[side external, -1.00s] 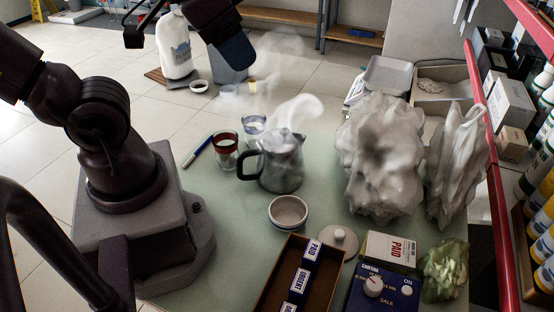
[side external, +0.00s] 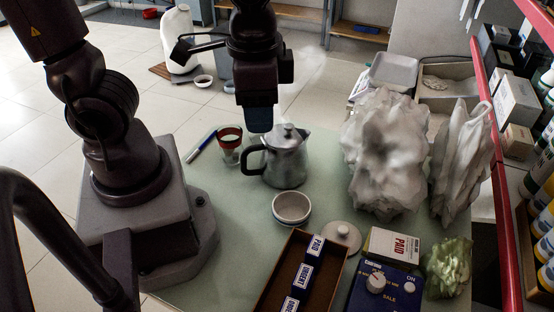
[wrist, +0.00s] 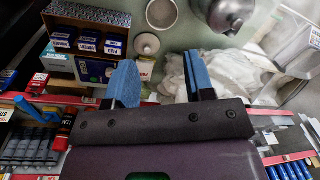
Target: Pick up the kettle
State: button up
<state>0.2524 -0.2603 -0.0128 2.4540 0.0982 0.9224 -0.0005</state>
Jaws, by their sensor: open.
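The kettle (side external: 286,162) is a silver metal pot with a dark handle on its left and a lidded top. It stands upright on the pale green table in the side view. It also shows at the top edge of the wrist view (wrist: 232,12), partly cut off. My gripper (side external: 261,120) is in the upper middle of the side view, by the kettle's upper left, and overlaps its outline there. The wrist view shows its two blue fingers (wrist: 161,78) apart with nothing between them. Contact with the kettle cannot be told.
A red-banded glass (side external: 229,143) stands left of the kettle. A white bowl (side external: 291,207) is in front of it. A brown box (side external: 272,270) with labelled blocks lies nearer the front. Crumpled white bags (side external: 383,150) stand to the right. A red shelf (side external: 487,140) borders the right side.

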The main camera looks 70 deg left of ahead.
notch_tip(320, 180, down, 10)
jog(key=s+d+m+g+y, duration=0.1)
jog(key=s+m+g+y, duration=0.1)
jog(key=m+g+y, duration=0.3)
jog(key=m+t+y, duration=0.4)
jog(key=m+y, duration=0.4)
jog(key=m, duration=0.1)
send_near(245, 164)
jog(key=x, duration=0.5)
jog(key=shift+r, duration=0.25)
jog(key=shift+f+x, duration=0.15)
jog(key=shift+x, duration=1.4)
jog(key=shift+f+x, duration=0.15)
jog(key=shift+x, duration=1.4)
jog(key=shift+d, duration=0.15)
jog(key=shift+c, duration=0.3)
grip_shut()
